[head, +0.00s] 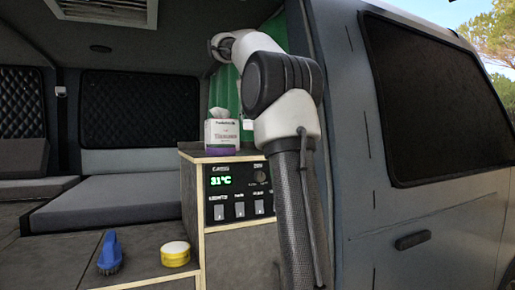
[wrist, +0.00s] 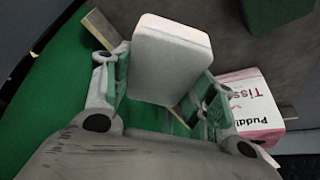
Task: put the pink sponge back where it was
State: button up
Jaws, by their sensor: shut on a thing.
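The sponge (wrist: 172,58) is a pale, faintly pinkish white block with rounded edges. In the wrist view it sits between the two fingers of my gripper (wrist: 163,98), which is shut on it. The sponge covers part of a wood-edged dark surface and a green surface behind it; I cannot tell whether it touches either. In the head view my arm reaches up and over beside the cabinet, and I cannot make out the gripper or the sponge there.
A tissue box (head: 222,136) stands on the cabinet top (head: 192,153); it also shows right of my gripper in the wrist view (wrist: 250,108). A blue brush (head: 110,254) and a yellow round tin (head: 175,254) sit on the lower ledge. The van's side (head: 425,200) is at right.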

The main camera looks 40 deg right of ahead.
notch_tip(320, 180, down, 7)
jog(key=shift+s+a+f, duration=0.1)
jog(key=shift+f, duration=0.1)
jog(key=shift+f, duration=0.15)
jog(key=o, duration=1.3)
jog(key=shift+o, duration=0.2)
jog(key=v, duration=1.2)
jog(key=s+a+f+n+y, duration=0.1)
jog(key=s+a+f+n, duration=0.3)
jog(key=s+f, duration=0.3)
jog(key=s+a+f+n+t+y, duration=0.1)
jog(key=s+a+f+n, duration=0.3)
jog(key=f, duration=1.2)
jog(key=s+a+f+n+t+y, duration=0.1)
jog(key=s+a+f+n, duration=0.3)
jog(key=s+a+f, duration=0.3)
jog(key=s+f, duration=0.4)
jog(key=f, duration=0.1)
jog(key=shift+f+y, duration=0.3)
jog(key=shift+y, duration=0.1)
jog(key=shift+s, duration=0.1)
